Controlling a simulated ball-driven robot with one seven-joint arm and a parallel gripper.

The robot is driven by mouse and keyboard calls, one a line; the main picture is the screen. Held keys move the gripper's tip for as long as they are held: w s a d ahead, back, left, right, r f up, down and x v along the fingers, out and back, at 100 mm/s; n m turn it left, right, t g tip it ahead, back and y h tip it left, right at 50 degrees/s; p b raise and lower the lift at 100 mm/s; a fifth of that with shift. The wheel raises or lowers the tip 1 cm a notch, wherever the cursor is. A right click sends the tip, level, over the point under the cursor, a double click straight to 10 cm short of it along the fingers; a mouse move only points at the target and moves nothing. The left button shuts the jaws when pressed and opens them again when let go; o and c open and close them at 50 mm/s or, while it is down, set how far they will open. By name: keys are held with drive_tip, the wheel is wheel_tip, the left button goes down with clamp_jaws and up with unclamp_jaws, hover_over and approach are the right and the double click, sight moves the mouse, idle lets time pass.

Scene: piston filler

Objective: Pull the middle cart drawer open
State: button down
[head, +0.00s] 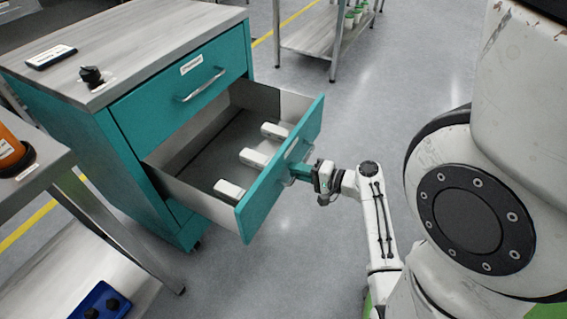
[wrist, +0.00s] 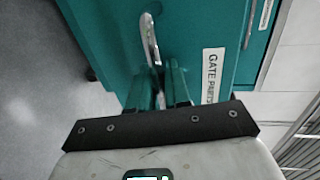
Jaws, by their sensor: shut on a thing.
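The teal cart (head: 160,212) stands at the left in the head view. Its top drawer (head: 180,90) is shut. The drawer below, the middle drawer (head: 283,170), is pulled well out, and three white blocks (head: 254,158) lie inside it. My gripper (head: 301,172) is at the outer face of this drawer, shut on its handle. The wrist view shows the curved metal handle (wrist: 151,42) between the teal fingers of my gripper (wrist: 160,80), beside a label (wrist: 213,75) that starts with "GATE". Part of the handle is hidden by the fingers.
A metal bench (head: 88,210) with an orange container (head: 12,152) stands at the near left. A shelf cart (head: 310,38) stands at the back. The grey floor (head: 345,110) around the open drawer's front is clear apart from my arm.

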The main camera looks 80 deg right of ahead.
drive_tip(key=shift+v, duration=0.75)
drive_tip(key=shift+f, duration=0.15)
drive_tip(key=c, duration=1.3)
unclamp_jaws()
drive_tip(key=p+v, duration=0.1)
drive_tip(key=v, duration=0.9)
drive_tip(key=shift+s+a, duration=0.2)
drive_tip(key=shift+s, duration=0.2)
